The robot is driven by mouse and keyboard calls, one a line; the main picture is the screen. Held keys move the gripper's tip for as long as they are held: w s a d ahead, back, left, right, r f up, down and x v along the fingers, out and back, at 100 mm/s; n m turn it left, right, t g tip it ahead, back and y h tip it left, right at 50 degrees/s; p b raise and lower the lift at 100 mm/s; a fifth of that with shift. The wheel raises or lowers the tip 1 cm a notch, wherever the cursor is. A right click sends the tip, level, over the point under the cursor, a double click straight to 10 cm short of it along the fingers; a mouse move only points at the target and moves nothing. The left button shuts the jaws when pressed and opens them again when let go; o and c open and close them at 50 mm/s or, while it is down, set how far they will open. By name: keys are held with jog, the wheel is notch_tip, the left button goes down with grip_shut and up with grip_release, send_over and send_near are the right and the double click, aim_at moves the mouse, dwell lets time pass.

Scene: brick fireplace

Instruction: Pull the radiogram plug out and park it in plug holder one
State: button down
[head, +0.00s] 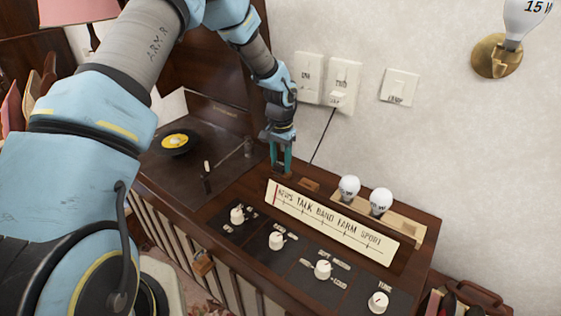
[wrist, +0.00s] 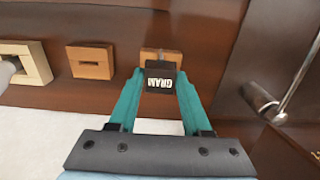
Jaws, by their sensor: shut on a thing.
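My gripper (wrist: 160,85) is shut on the black radiogram plug, marked GRAM (wrist: 160,81), in the wrist view. The plug is at a small wooden plug holder (wrist: 172,56), overlapping it; I cannot tell whether it is seated in it. A second wooden holder (wrist: 90,62) with a slot sits to its left, empty; it also shows in the head view (head: 309,185). No number is readable on either. In the head view my gripper (head: 281,172) points down at the back of the radiogram top, and the plug is hidden between the fingers. The left wall socket (head: 307,72) has no plug in it.
Two bulbs (head: 349,188) stand in a pale rack right of the holders. A turntable arm (wrist: 262,100) is close right of my gripper.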

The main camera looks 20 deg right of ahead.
jog(key=shift+f, duration=0.35)
jog(key=shift+c, duration=1.3)
grip_release()
jog(key=shift+r, duration=0.15)
notch_tip(320, 180, up, 11)
jog(key=b, duration=0.2)
jog(key=shift+f, duration=0.2)
jog(key=shift+s, duration=0.15)
